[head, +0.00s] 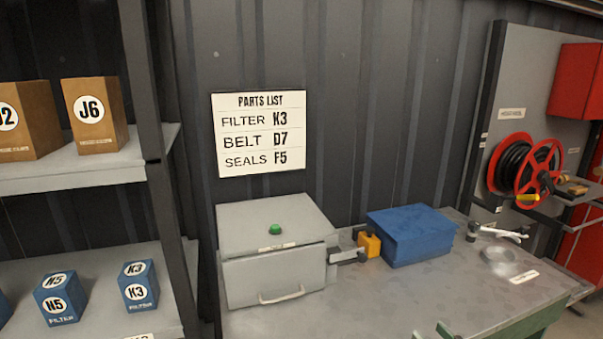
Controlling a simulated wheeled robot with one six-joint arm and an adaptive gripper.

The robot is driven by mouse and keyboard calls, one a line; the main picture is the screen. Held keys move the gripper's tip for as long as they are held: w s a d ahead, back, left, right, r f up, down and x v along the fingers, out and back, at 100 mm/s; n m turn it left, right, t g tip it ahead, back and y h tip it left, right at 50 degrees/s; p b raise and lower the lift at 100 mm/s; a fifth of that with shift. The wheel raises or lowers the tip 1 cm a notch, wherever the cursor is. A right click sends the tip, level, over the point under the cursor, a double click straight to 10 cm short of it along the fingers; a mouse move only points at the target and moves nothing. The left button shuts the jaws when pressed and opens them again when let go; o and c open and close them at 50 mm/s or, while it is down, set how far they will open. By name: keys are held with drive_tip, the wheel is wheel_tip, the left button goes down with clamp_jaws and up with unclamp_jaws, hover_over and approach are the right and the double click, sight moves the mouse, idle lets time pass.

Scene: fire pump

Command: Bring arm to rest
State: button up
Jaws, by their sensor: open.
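My arm and my gripper do not show in the head view. The view looks onto a grey workbench (400,300) against a dark corrugated wall. A grey metal box (275,245) with a green button on top and a handle on its front stands on the bench. A small orange block (369,243) with a grey fitting is at the box's right side. A blue box (410,235) sits to the right of it.
Shelves (90,170) at left hold brown boxes (95,113) and blue filter boxes (138,287). A parts list (262,133) hangs on the wall. A red hose reel (525,170) is at right. The bench's front middle is clear.

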drive_tip(key=s+a+f+m+g+h, duration=0.1)
drive_tip(key=s+a+f+m+h, duration=0.15)
drive_tip(key=s+f, duration=0.65)
drive_tip(key=s+a+f+m+g+h, duration=0.1)
drive_tip(key=s+a+f+m+h, duration=0.15)
drive_tip(key=s+f, duration=0.6)
drive_tip(key=s+a+r, duration=0.1)
drive_tip(key=s+r, duration=0.2)
drive_tip(key=s, duration=0.9)
drive_tip(key=s+a+r+n, duration=0.1)
drive_tip(key=s+a+r, duration=0.1)
drive_tip(key=s, duration=1.1)
drive_tip(key=shift+s+r+h, duration=0.2)
drive_tip(key=shift+r+h, duration=0.1)
drive_tip(key=shift+r, duration=0.15)
